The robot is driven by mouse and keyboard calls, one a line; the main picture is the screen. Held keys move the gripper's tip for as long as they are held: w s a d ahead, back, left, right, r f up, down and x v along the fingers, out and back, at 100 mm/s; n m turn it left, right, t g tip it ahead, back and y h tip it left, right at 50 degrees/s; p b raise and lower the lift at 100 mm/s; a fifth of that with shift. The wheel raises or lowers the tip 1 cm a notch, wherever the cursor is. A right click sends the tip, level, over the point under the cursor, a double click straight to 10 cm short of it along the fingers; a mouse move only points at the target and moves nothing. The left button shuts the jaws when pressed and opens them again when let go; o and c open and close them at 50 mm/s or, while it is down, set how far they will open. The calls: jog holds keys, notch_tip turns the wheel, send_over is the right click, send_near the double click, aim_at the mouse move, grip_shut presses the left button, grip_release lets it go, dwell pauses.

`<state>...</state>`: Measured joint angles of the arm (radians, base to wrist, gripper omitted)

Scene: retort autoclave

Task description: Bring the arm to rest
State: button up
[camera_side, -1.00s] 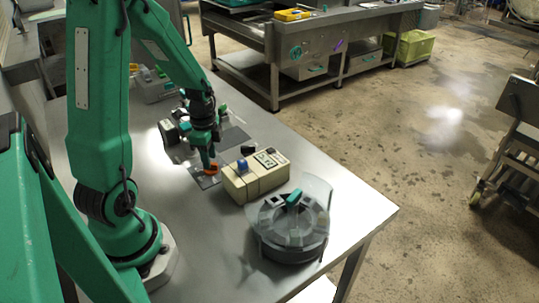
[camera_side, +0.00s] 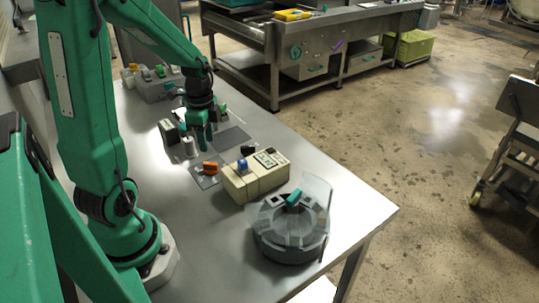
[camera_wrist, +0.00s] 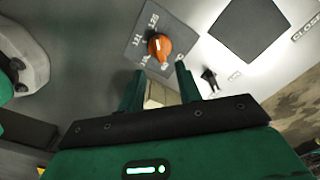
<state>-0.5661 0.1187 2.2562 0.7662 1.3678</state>
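My gripper (camera_side: 206,146) hangs above the steel table, up from and behind the orange knob (camera_side: 210,168) in the side view. The knob sits on a small dark grey plate (camera_side: 203,180). In the wrist view my gripper's two green fingers (camera_wrist: 160,82) stand apart, with nothing held between the tips. The orange knob (camera_wrist: 159,47) lies beyond the fingertips on its grey plate with printed numbers (camera_wrist: 141,24). The gripper and knob are apart.
A beige box (camera_side: 256,177) with a blue knob stands right of the orange knob. A round grey unit with a clear guard (camera_side: 290,240) is near the table's front corner. A grey block with coloured buttons (camera_side: 150,86) stands at the back. The table's front left is clear.

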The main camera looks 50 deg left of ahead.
jog(key=shift+r, duration=0.1)
jog(key=s+d+r+n+t, duration=0.2)
jog(key=d+r+n, duration=0.2)
jog(key=d+r, duration=0.3)
jog(key=s+d+r+n+t, duration=0.3)
jog(key=d+r+n, duration=0.2)
jog(key=d+r, duration=0.3)
jog(key=shift+d+t, duration=0.3)
jog(key=shift+d, duration=0.95)
